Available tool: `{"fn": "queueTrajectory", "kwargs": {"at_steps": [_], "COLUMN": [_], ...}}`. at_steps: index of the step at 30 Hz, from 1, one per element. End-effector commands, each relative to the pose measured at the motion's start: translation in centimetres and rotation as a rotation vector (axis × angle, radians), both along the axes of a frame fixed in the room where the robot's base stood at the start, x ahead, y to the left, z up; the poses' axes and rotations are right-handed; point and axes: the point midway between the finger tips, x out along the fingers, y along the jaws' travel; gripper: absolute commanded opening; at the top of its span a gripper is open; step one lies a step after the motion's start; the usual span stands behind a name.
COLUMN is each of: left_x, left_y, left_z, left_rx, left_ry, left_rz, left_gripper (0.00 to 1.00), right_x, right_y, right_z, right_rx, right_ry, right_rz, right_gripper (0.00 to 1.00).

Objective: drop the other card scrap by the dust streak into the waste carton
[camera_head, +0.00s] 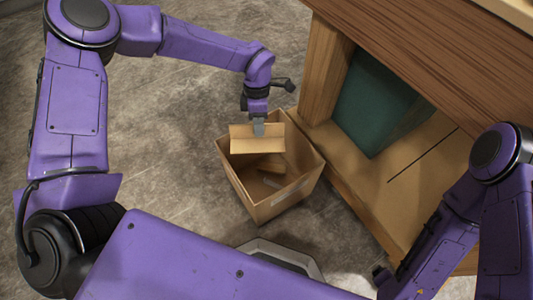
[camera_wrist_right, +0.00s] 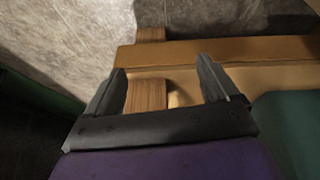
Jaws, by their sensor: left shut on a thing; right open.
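In the head view, a flat tan card scrap (camera_head: 256,144) is held in my left gripper (camera_head: 258,128), which points down and is shut on its upper edge. The scrap hangs over the far part of the open waste carton (camera_head: 237,181), a brown box on the floor. Inside the carton, another piece of tan card (camera_head: 271,164) shows, partly hidden by the held scrap. My right gripper shows in the right wrist view (camera_wrist_right: 160,88), with its two fingers apart and nothing between them. I cannot make out the dust streak.
A wooden bench (camera_head: 430,60) stands right of the carton, with a lower shelf (camera_head: 405,185) and a green bin (camera_head: 375,105) on it. A bench leg (camera_head: 323,70) rises close behind the carton. The grey floor (camera_head: 180,150) left of the carton is clear.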

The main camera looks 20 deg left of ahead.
Motion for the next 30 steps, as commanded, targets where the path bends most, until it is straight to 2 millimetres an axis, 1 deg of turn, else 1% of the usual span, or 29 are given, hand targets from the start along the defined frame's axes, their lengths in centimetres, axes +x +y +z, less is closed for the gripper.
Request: {"fn": "queueTrajectory", "kwargs": {"at_steps": [1, 2, 3, 6, 9, 12, 15, 17, 23, 27, 30], "left_x": [0.4, 0.7, 1.1, 2.0, 2.7, 3.1, 3.3, 3.3, 3.3, 3.3, 3.3], "left_y": [0.0, -0.1, -0.2, -0.5, -0.7, -0.8, -0.8, -0.9, -0.8, -0.8, -0.8], "left_z": [-4.2, -5.2, -6.4, -8.6, -10.0, -10.5, -10.7, -11.1, -14.3, -15.5, -16.1], "left_rx": [-0.003, -0.002, -0.001, 0.003, 0.006, 0.009, 0.012, 0.012, 0.014, 0.014, 0.013], "left_ry": [-0.002, -0.002, -0.001, -0.002, -0.003, -0.004, -0.002, -0.002, -0.001, -0.002, -0.002], "left_rz": [0.168, 0.277, 0.42, 0.733, 0.97, 1.121, 1.193, 1.207, 1.207, 1.206, 1.207], "left_gripper": [0.0, 0.0, 0.0, 0.0, 0.0, 0.0, 0.0, 0.0, 0.0, 0.0, 0.0], "right_x": [-0.1, -0.2, -0.2, -0.2, -0.3, -0.3, -0.3, -0.4, -0.6, -1.7, -2.4], "right_y": [0.0, 0.0, 0.1, 0.1, 0.1, 0.1, 0.1, 0.1, 0.3, 0.6, 0.8], "right_z": [-4.9, -6.2, -7.9, -11.4, -13.7, -14.9, -15.3, -15.7, -18.5, -19.8, -20.4], "right_rx": [0.001, 0.001, 0.001, 0.002, 0.003, 0.003, 0.003, 0.003, 0.006, 0.05, 0.073], "right_ry": [0.002, 0.002, 0.003, 0.003, 0.003, 0.003, 0.003, 0.004, 0.007, 0.127, 0.188], "right_rz": [0.0, 0.0, -0.001, 0.0, -0.001, -0.001, -0.001, -0.001, -0.004, 0.086, 0.132], "right_gripper": [0.88, 0.88, 0.88, 0.88, 0.88, 0.88, 0.88, 0.88, 0.88, 0.88, 0.88]}}
